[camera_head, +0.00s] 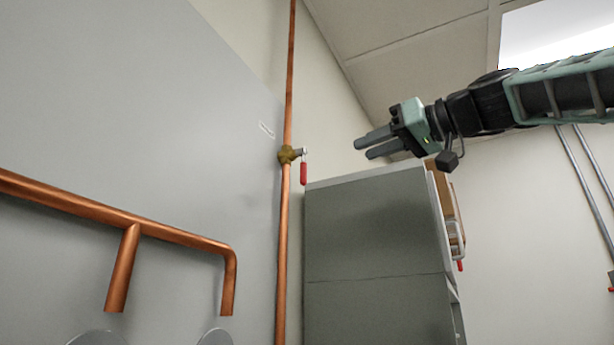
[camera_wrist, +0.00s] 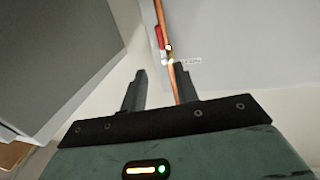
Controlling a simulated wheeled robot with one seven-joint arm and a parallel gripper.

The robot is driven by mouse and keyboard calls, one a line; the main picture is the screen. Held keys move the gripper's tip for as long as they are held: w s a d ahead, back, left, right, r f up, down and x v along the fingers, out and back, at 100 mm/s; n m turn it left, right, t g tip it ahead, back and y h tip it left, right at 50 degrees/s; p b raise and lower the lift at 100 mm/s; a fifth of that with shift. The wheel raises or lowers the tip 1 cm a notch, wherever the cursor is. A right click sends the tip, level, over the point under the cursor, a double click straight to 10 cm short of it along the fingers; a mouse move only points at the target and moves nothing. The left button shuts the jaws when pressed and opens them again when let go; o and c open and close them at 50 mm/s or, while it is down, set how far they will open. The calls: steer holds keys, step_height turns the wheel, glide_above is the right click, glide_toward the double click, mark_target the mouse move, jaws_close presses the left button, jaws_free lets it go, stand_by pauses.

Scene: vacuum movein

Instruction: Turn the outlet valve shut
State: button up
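The valve (camera_head: 288,155) is a brass body on a vertical copper pipe (camera_head: 283,250) in the head view. Its red lever handle (camera_head: 303,173) hangs down beside the pipe, about parallel to it. In the wrist view the red handle (camera_wrist: 159,37) and the brass valve (camera_wrist: 168,50) show beyond the fingers, near the upper middle, with a small label beside them too small to read. My gripper (camera_head: 363,149) is to the right of the valve, apart from it, with fingers pointing left. In the wrist view its two fingers (camera_wrist: 160,78) are spread with nothing between them.
A grey cabinet (camera_head: 375,230) stands below my gripper, right of the pipe. A large grey panel (camera_head: 140,100) fills the left. A thick copper pipe (camera_head: 130,222) with downward branches is at lower left. Another red-tipped handle (camera_head: 460,265) is at the cabinet's right side.

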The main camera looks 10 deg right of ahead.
mark_target(306, 172)
steer(key=p+x, duration=0.7)
steer(key=x, duration=0.8)
steer(key=shift+w+a, duration=0.15)
steer(key=shift+a, duration=0.15)
steer(key=shift+w+a+f, duration=0.1)
steer(key=shift+w+a, duration=0.25)
jaws_close()
